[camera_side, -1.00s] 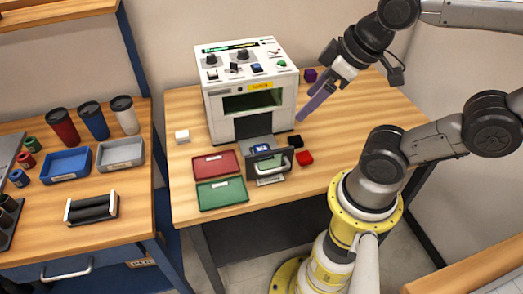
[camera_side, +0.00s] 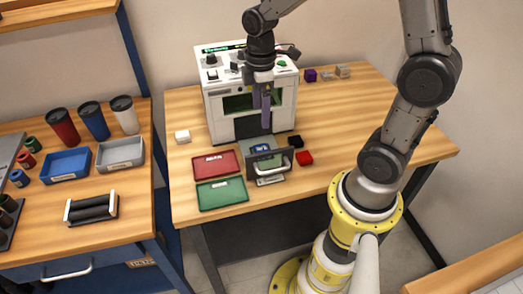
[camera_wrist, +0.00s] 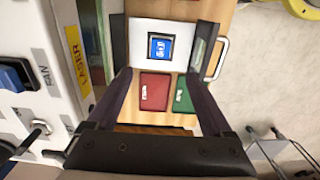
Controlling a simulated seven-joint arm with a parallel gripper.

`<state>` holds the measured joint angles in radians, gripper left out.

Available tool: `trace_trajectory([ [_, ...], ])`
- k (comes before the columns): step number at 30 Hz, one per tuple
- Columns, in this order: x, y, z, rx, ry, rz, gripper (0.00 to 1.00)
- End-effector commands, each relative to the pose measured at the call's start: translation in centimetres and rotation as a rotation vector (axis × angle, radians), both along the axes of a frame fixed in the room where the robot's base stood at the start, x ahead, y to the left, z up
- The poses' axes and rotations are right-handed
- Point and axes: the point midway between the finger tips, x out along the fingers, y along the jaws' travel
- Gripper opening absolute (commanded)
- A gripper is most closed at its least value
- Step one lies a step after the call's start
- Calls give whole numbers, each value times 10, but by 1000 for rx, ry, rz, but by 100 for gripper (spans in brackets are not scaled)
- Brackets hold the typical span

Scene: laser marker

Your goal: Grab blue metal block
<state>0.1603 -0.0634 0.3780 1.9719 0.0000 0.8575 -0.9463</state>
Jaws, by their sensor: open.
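The blue metal block (camera_side: 262,148) lies on the slide-out tray (camera_side: 270,181) at the front of the white laser marker. In the wrist view the blue block (camera_wrist: 160,47) shows a light marking on its top face and sits on a white plate with dark sides. My gripper (camera_side: 266,120) points down in front of the machine, above the block and apart from it. In the wrist view my gripper (camera_wrist: 160,73) has its two fingers spread with nothing between them. The block lies just beyond the fingertips there.
The laser marker (camera_side: 213,103) stands close behind the gripper. A red tray (camera_side: 200,170) and a green tray (camera_side: 208,203) lie left of the slide-out tray. The table's right side is mostly clear.

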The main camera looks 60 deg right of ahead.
Motion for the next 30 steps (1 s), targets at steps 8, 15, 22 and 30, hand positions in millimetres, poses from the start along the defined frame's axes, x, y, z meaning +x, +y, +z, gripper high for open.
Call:
trace_trajectory([
  [8, -2, 1, -51, 1, 4, -1, 85],
  [15, -1, 1, -75, 0, 0, -1, 85],
  [22, -1, 3, -99, 1, 4, 0, 85],
  [30, 1, 3, -127, 0, -1, -1, 85],
])
